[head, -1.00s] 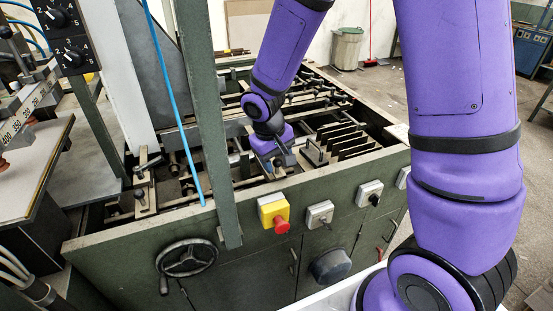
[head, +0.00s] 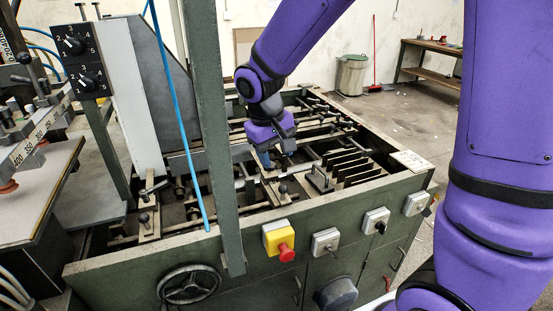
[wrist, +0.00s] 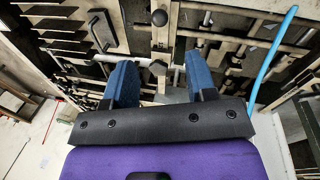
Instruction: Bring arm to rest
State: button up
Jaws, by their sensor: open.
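My purple arm reaches from the right over the green greyboard feeder (head: 345,221) in the head view. My gripper (head: 278,160) hangs over the feeder's open bed, pointing down, among the metal bars and rails. In the wrist view my gripper (wrist: 161,88) shows two blue fingers spread apart with nothing between them. A dark round knob (wrist: 159,18) on a bar lies beyond the fingertips. Whether the fingertips touch any bar cannot be told.
A green post (head: 207,120) and a blue hose (head: 180,120) stand left of my gripper. Upright plates (head: 352,168) stand to its right. A red stop button (head: 286,252), switches and a handwheel (head: 189,285) are on the front panel. Open floor lies behind on the right.

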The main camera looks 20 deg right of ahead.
jog(key=shift+r, duration=0.1)
dwell(0.3)
jog(key=s+d+r+m+t+y, duration=0.1)
jog(key=s+d+r+t, duration=0.1)
jog(key=s+d+r, duration=0.2)
jog(key=s+d+r+m+t+y, duration=0.1)
jog(key=s+d+r, duration=0.4)
jog(key=s+r, duration=0.6)
jog(key=s+t, duration=0.1)
jog(key=s, duration=0.5)
jog(key=shift+d+t, duration=0.15)
jog(key=shift+t, duration=0.25)
dwell(1.6)
